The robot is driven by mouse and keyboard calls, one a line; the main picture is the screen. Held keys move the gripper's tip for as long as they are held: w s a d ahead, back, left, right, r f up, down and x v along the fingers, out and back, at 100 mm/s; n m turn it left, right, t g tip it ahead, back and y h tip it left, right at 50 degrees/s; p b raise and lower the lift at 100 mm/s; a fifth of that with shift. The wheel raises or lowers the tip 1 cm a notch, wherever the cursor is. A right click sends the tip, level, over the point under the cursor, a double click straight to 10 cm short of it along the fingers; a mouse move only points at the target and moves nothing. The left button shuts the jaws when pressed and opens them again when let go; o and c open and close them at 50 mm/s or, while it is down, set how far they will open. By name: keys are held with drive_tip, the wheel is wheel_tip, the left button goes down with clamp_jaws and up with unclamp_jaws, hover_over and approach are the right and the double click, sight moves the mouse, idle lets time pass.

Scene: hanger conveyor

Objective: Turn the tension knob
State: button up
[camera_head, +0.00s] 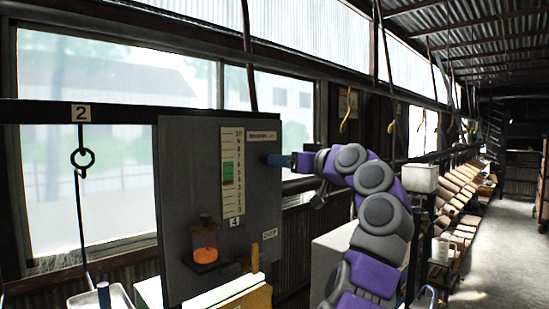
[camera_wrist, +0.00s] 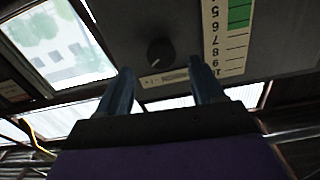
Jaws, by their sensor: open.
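The tension knob is a small round dark knob (camera_wrist: 160,51) on the grey panel. In the wrist view it sits just beyond the gap between my fingertips, with a small light mark near its lower edge. My gripper (camera_wrist: 160,72) is open and empty, one finger on each side of the knob's line, apparently short of it. In the head view my gripper (camera_head: 268,159) reaches in from the right at the panel (camera_head: 185,160), and I cannot make out the knob there. A numbered scale (camera_head: 233,140) with a green band is on the panel; it shows upside down in the wrist view (camera_wrist: 214,30).
A small jar with orange contents (camera_head: 205,243) stands on a ledge low on the panel. A hook and ring (camera_head: 83,158) hang at the left under a "2" tag. Yellow hooks (camera_head: 349,117) hang behind my arm. An aisle (camera_head: 490,270) is open at the right.

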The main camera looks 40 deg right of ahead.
drive_tip(key=w, duration=0.4)
drive_tip(key=shift+w+a+p, duration=0.2)
drive_tip(key=shift+w+p, duration=0.15)
drive_tip(key=shift+w, duration=0.05)
drive_tip(key=c, duration=1.1)
drive_tip(key=shift+o, duration=0.2)
drive_tip(key=shift+s+a+m, duration=0.1)
drive_tip(key=shift+m, duration=0.3)
drive_tip(key=shift+m+p, duration=2)
drive_tip(key=shift+m, duration=2)
